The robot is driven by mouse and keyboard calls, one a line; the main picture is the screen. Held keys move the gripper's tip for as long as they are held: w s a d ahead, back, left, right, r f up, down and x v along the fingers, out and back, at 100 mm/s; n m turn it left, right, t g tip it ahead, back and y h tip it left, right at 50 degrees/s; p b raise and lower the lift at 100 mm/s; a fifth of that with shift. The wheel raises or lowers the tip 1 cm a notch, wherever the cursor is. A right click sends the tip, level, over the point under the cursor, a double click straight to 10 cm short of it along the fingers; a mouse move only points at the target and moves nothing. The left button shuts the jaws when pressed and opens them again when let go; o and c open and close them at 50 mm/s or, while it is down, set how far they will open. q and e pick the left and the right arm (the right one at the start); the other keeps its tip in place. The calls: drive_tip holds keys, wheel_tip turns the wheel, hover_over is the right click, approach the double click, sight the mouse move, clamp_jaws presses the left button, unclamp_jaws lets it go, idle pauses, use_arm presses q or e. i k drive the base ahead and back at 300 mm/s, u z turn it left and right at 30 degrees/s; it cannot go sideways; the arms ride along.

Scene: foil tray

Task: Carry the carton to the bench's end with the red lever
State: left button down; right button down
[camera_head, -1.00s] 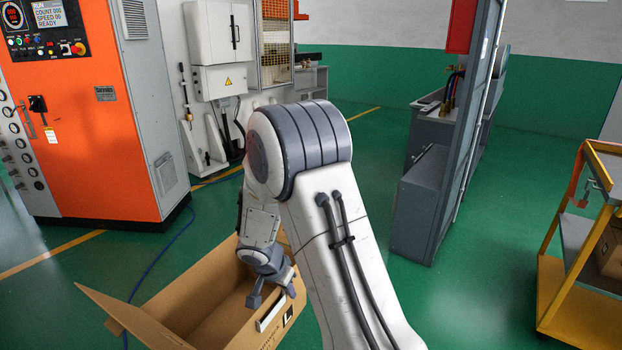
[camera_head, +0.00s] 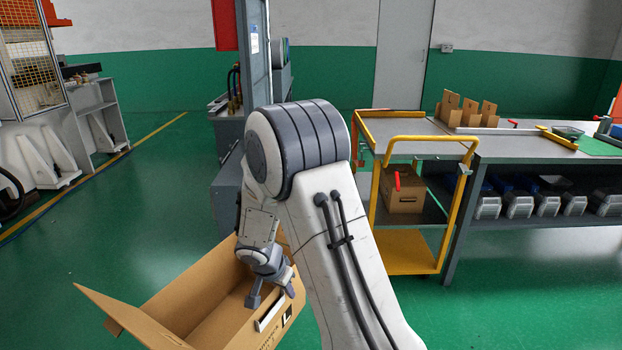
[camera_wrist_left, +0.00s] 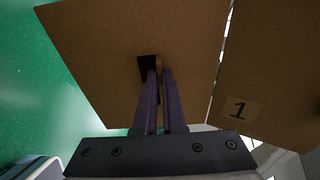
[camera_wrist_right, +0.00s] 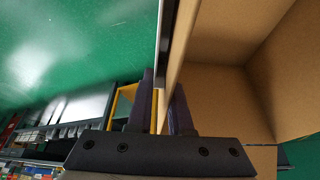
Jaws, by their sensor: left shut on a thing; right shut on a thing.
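The open brown carton (camera_head: 187,308) is at the lower left of the head view, a flap spread left; the inside that shows is bare. My right gripper (camera_head: 270,296) is shut on its right wall, which also shows between the fingers in the right wrist view (camera_wrist_right: 177,60). My left gripper (camera_wrist_left: 160,80) shows only in the left wrist view, shut on a cardboard panel of the carton (camera_wrist_left: 110,60) at a dark slot. The bench (camera_head: 545,150) stands at the right, with a small red piece (camera_head: 513,123) on top; I cannot tell if it is the lever.
A yellow-framed cart (camera_head: 408,255) stands before the bench's left end, holding a small box (camera_head: 403,200) with a red piece at it. A grey cabinet (camera_head: 228,180) stands behind my right arm. Green floor is open at left and front right.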

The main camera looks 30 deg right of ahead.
sight(514, 143)
drive_tip(key=z, duration=2.05)
drive_tip(key=i, duration=1.65)
